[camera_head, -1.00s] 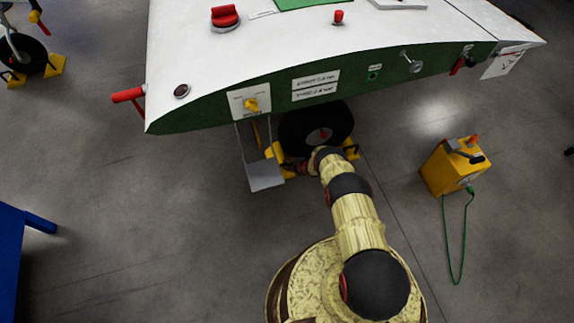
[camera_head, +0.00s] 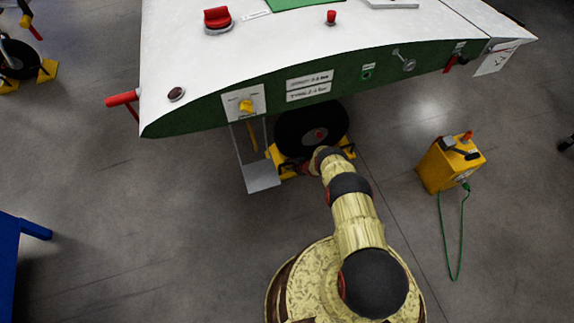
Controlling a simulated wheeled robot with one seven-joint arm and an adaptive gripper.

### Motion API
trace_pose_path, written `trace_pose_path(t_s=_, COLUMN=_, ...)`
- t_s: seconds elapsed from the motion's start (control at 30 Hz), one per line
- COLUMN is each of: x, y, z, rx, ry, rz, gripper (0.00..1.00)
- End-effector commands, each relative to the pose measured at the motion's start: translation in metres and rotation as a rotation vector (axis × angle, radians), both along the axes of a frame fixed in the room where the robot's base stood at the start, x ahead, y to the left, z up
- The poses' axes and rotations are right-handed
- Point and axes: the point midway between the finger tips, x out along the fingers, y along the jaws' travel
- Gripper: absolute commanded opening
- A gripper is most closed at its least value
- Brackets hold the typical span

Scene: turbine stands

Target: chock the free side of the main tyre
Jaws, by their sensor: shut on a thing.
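The main tyre (camera_head: 312,128) is a black wheel with a grey and red hub, standing on the floor under the edge of the white and green body. A yellow chock (camera_head: 279,161) is at its left side, by my gripper (camera_head: 294,167). My gripper is small and partly hidden by my wrist, and it is shut on this chock. I cannot tell whether the held chock touches the tyre. Another yellow chock (camera_head: 349,148) sits against the tyre's right side, partly behind my wrist.
The white and green body (camera_head: 330,84) overhangs the tyre. A grey step (camera_head: 262,178) hangs just left of the held chock. A yellow box (camera_head: 450,163) with a green cable stands at right. A blue table (camera_head: 22,255) is at lower left. Floor between is clear.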

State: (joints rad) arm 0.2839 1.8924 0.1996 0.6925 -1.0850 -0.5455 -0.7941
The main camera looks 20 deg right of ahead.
Motion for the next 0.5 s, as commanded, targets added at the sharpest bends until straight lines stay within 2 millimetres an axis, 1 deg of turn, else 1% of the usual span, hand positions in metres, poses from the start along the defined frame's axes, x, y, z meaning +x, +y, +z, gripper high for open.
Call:
trace_pose_path(t_s=0.03, x=0.0025, y=-0.0022, z=0.0022, rx=0.0, ry=-0.005, rz=0.0, gripper=0.0)
trace_pose_path(t_s=0.2, x=0.0022, y=-0.0061, z=0.0021, rx=0.0, ry=-0.009, rz=0.0, gripper=0.0)
trace_pose_path(t_s=0.43, x=0.002, y=-0.007, z=0.002, rx=-0.001, ry=-0.009, rz=0.001, gripper=0.0)
trace_pose_path(t_s=0.47, x=0.002, y=-0.007, z=0.002, rx=-0.001, ry=-0.01, rz=0.001, gripper=0.15)
trace_pose_path(t_s=0.5, x=0.002, y=-0.007, z=0.002, rx=-0.001, ry=-0.009, rz=0.001, gripper=0.17)
